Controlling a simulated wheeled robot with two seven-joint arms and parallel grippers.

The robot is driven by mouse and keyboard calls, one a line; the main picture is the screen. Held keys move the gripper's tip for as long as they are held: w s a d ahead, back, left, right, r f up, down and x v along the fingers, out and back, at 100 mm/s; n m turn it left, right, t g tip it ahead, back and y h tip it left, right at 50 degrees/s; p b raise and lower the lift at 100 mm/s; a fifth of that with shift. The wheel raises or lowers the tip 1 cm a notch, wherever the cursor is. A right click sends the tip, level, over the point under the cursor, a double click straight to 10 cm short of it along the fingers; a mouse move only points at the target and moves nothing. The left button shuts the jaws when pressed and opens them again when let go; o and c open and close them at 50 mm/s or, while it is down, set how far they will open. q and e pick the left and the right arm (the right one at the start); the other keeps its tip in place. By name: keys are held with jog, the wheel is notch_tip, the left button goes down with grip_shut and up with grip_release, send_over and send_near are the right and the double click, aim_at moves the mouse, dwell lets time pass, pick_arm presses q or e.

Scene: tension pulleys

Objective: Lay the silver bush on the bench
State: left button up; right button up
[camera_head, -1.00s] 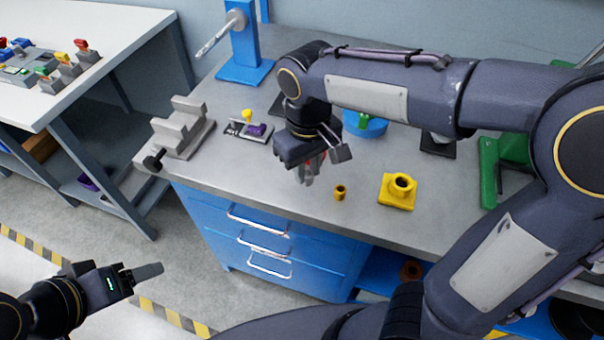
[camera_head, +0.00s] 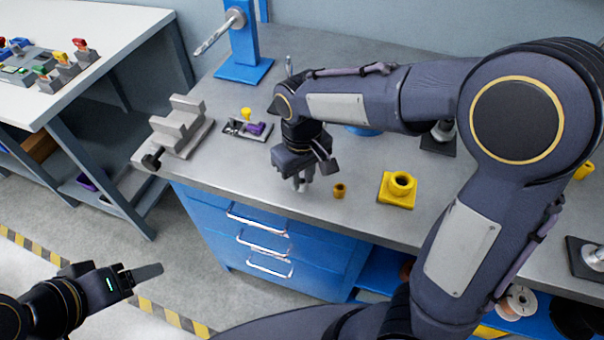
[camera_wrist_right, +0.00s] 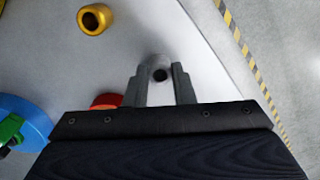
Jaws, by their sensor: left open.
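The silver bush (camera_wrist_right: 159,66) is a small grey cylinder with a dark hole, between the fingertips of my right gripper (camera_wrist_right: 160,82) in the right wrist view. Both fingers appear to touch its sides. In the head view my right gripper (camera_head: 301,184) points down, low over the bench (camera_head: 240,180), left of a small brass bush (camera_head: 339,191). Whether the silver bush touches the bench I cannot tell. My left gripper (camera_head: 136,279) is open and empty at the lower left, over the floor away from the bench.
A yellow block with a round socket (camera_head: 398,189) stands right of the brass bush. A grey stepped fixture (camera_head: 182,128) and a small tray with purple and yellow parts (camera_head: 247,126) stand to the left. A red-orange part (camera_wrist_right: 106,100) and a blue bowl (camera_wrist_right: 22,120) lie near my right gripper.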

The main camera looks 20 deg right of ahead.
aim_at(302, 180)
jog(key=o, duration=0.4)
jog(key=shift+r, duration=0.1)
notch_tip(302, 180, up, 12)
jog(key=p, duration=0.1)
jog(key=s+d+f+m+t+y, duration=0.1)
jog(key=s+d+f+m+t, duration=0.1)
jog(key=s, duration=0.3)
jog(key=s+d+f+m+t+y, duration=0.1)
jog(key=s+d+f+m+t, duration=0.1)
jog(key=s+d, duration=0.2)
jog(key=s+d+f+m+t+y, duration=0.1)
jog(key=s+d+f, duration=0.1)
jog(key=s, duration=0.5)
jog(key=shift+s+d+m+t+y, duration=0.15)
jog(key=shift+d+m+t+y, duration=0.25)
jog(key=shift+d, duration=0.2)
